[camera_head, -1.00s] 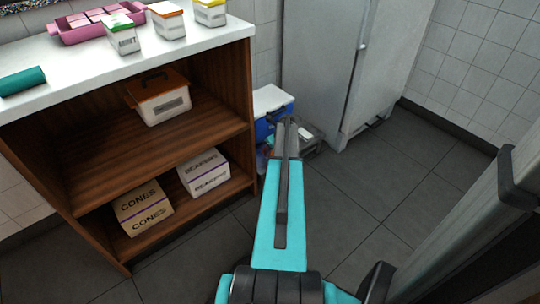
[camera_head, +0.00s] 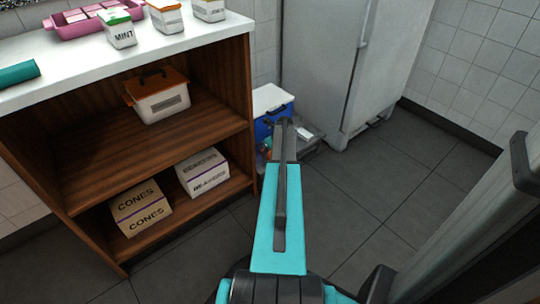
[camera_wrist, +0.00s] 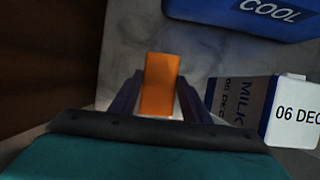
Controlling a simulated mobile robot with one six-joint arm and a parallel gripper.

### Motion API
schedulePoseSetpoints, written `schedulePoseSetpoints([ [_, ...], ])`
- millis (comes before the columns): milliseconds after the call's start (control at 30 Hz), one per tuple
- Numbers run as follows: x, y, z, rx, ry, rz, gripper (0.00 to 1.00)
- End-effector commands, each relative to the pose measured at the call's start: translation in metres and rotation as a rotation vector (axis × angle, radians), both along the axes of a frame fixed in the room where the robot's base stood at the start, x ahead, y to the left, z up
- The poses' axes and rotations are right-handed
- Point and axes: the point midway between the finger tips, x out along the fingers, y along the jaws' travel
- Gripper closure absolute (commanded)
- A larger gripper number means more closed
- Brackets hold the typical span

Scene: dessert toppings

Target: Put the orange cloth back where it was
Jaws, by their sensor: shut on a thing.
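The orange cloth (camera_wrist: 160,85) stands out as a bright orange strip between the two dark fingers of my gripper (camera_wrist: 158,96) in the wrist view. My gripper is shut on it, above a mottled grey surface (camera_wrist: 125,40). In the head view my arm hides most of the gripper, low beside the blue cool box (camera_head: 272,103). The cloth's lower end and any contact with the surface cannot be told.
A milk carton (camera_wrist: 275,108) is close to the right of my gripper. The wooden shelf unit (camera_head: 235,130) stands to the left and the white fridge (camera_head: 325,65) behind. Grey floor (camera_head: 375,180) is open to the right.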

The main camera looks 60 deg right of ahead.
Motion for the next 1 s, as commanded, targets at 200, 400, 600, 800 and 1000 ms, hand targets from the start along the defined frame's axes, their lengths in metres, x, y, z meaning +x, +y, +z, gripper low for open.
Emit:
schedulePoseSetpoints([
  [200, 0.0004, 0.0002, -0.0030, -0.001, -0.001, 0.001, 0.75],
  [400, 0.0006, 0.0003, -0.0036, 0.000, 0.000, 0.001, 0.75],
  [600, 0.0008, 0.0006, -0.0051, 0.001, 0.000, 0.001, 0.38],
  [800, 0.0008, 0.0007, -0.0051, 0.000, 0.000, 0.002, 0.38],
  [1000, 0.0009, 0.0010, -0.0038, 0.000, 0.000, 0.002, 0.38],
])
